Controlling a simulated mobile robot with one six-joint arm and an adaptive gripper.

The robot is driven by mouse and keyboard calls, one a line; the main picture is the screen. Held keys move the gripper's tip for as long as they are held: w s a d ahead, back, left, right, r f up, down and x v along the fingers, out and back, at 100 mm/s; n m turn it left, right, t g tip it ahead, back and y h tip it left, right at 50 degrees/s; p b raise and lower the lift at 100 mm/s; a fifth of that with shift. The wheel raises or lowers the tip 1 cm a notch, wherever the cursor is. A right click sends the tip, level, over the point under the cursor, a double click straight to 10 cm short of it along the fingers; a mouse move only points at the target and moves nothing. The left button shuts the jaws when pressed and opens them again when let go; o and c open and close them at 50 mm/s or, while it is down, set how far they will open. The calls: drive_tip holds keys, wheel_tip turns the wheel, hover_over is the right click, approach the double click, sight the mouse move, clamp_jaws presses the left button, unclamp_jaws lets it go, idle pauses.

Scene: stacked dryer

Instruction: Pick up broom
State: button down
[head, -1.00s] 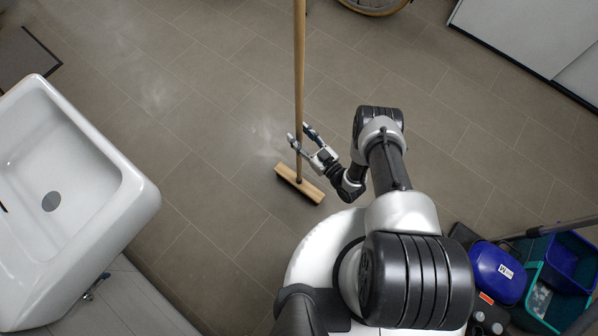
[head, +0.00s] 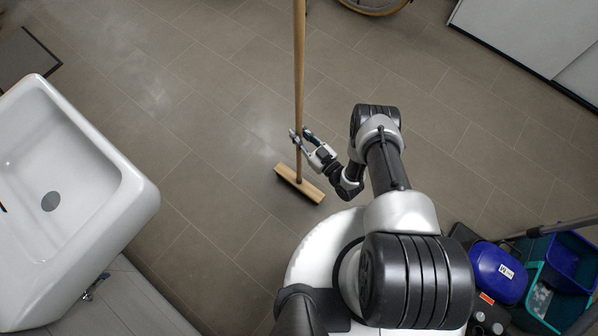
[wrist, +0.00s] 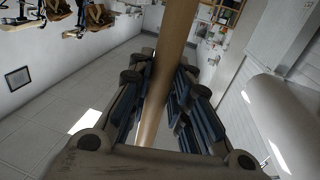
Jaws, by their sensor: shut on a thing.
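The broom has a long wooden handle (head: 299,75) that runs from the top edge of the head view down to a light wooden head (head: 299,184) with dark bristles. The broom head appears to be at the floor; whether it touches is hard to tell from above. My gripper (head: 300,137) is shut on the handle a little above the broom head. In the wrist view the handle (wrist: 176,45) passes between the fingers of my gripper (wrist: 163,90), with dark blue pads on both sides of it.
A white sink (head: 95,190) stands at the left. A blue bucket (head: 500,275) and a teal cleaning cart (head: 545,300) stand at lower right. A bicycle wheel (head: 372,4) shows at the top, white cabinets (head: 535,35) at upper right. The tiled floor around the broom is clear.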

sight(302, 103)
drive_tip(key=shift+r, duration=0.15)
wheel_tip(302, 103, up, 20)
drive_tip(key=p, duration=0.8)
drive_tip(key=shift+p, duration=0.3)
drive_tip(key=c, duration=2.1)
unclamp_jaws()
clamp_jaws()
